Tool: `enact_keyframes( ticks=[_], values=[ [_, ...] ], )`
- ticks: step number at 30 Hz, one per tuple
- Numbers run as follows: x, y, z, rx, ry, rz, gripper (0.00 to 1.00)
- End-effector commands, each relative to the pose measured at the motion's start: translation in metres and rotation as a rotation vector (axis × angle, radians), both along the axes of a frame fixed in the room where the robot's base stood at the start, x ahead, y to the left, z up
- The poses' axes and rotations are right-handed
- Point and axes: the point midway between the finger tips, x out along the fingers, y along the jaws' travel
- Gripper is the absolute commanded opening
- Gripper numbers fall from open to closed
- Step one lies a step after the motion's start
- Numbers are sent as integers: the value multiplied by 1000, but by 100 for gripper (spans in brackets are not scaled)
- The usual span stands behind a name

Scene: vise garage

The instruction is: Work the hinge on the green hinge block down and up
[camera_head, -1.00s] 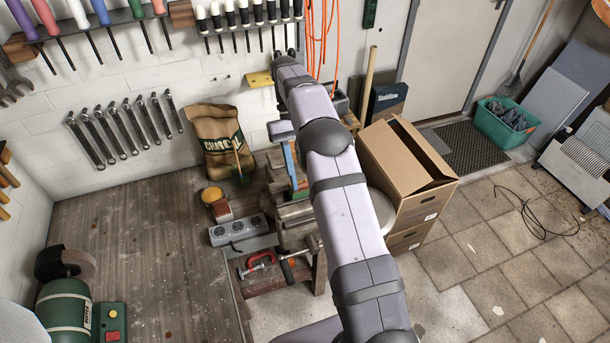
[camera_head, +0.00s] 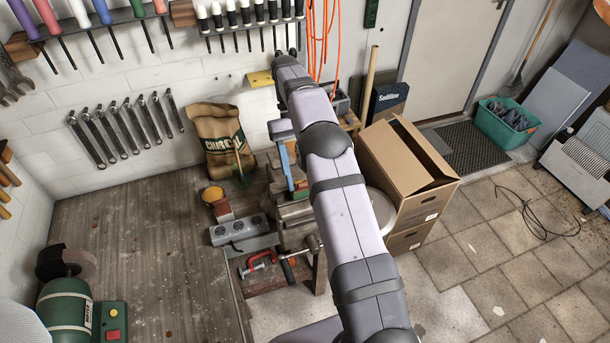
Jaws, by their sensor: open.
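A small green piece (camera_head: 300,186), perhaps the green hinge block, shows on top of the grey bench vise (camera_head: 295,212). My arm hides much of it, and I cannot make out the hinge or its angle. A blue upright piece (camera_head: 285,163) stands just to its left, over the vise.
A charcoal bag (camera_head: 218,140) leans on the wall behind. A cardboard box (camera_head: 403,170) stands close right of my arm. The bench top (camera_head: 150,240) is largely clear.

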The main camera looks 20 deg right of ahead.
Motion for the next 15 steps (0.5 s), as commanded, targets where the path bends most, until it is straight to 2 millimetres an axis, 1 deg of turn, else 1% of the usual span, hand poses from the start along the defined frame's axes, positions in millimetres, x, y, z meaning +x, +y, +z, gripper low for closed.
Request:
enact_keyframes(
  ticks=[15],
  values=[
    [-3,0,0,-1,-25,-1,56]
  ],
)
